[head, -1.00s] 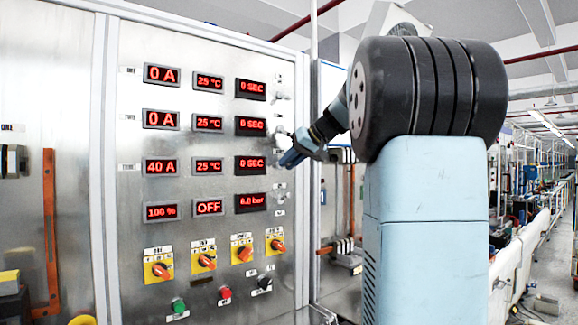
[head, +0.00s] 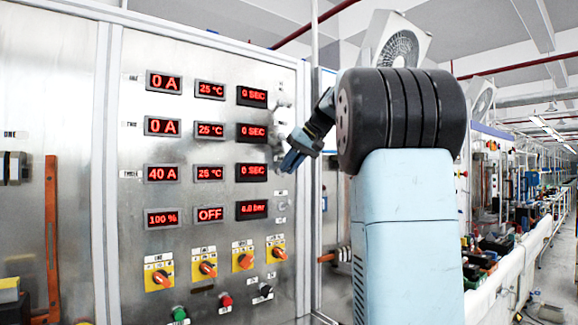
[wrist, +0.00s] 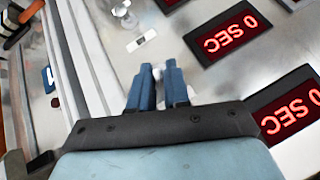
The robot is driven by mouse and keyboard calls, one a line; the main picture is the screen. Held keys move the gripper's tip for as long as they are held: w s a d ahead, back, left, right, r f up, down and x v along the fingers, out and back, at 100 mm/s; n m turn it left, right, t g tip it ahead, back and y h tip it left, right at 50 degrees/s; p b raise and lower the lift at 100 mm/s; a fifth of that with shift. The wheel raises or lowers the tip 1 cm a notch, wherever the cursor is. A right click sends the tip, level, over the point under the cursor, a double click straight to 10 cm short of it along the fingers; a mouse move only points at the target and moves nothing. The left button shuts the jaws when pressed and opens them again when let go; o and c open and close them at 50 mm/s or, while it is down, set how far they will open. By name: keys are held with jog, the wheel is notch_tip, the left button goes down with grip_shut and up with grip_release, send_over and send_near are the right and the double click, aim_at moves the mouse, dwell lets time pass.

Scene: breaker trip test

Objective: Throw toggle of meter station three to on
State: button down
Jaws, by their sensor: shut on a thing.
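The toggle of meter station three is a small pale lever (wrist: 158,72) at the right edge of the steel panel (head: 215,130). It is mostly hidden by my fingers. My gripper (head: 290,165) is shut on it, level with the third row of displays. The third row reads 40 A (head: 161,174), 25 °C (head: 209,173) and 0 SEC (head: 251,171). In the wrist view my blue fingertips (wrist: 158,78) stand close on either side of the lever, beside an inverted 0 SEC display (wrist: 228,38). I cannot tell the lever's position.
Another silvery toggle (wrist: 125,12) and a white label (wrist: 141,40) are close to my fingers. Orange rotary switches (head: 208,268) and green, red and black buttons (head: 225,300) sit low on the panel. The aisle (head: 545,290) at the right looks open.

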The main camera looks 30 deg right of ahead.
jog(key=c, duration=1.1)
grip_release()
jog(key=shift+d, duration=0.1)
jog(key=v, duration=1.3)
jog(key=shift+s+d+r, duration=0.1)
jog(key=shift+d+r, duration=0.05)
jog(key=shift+r, duration=0.05)
jog(key=s+a+f+h, duration=0.1)
jog(key=s+a+f, duration=0.5)
jog(key=f, duration=0.6)
jog(key=s+a+f+g+h, duration=0.1)
jog(key=s+a+f+h, duration=0.1)
jog(key=s+a+f, duration=0.5)
jog(key=s+a+f+h, duration=0.1)
jog(key=s+a+f, duration=0.6)
jog(key=s+f, duration=0.5)
notch_tip(320, 180, down, 7)
jog(key=shift+s+f, duration=0.1)
jog(key=shift+f, duration=0.05)
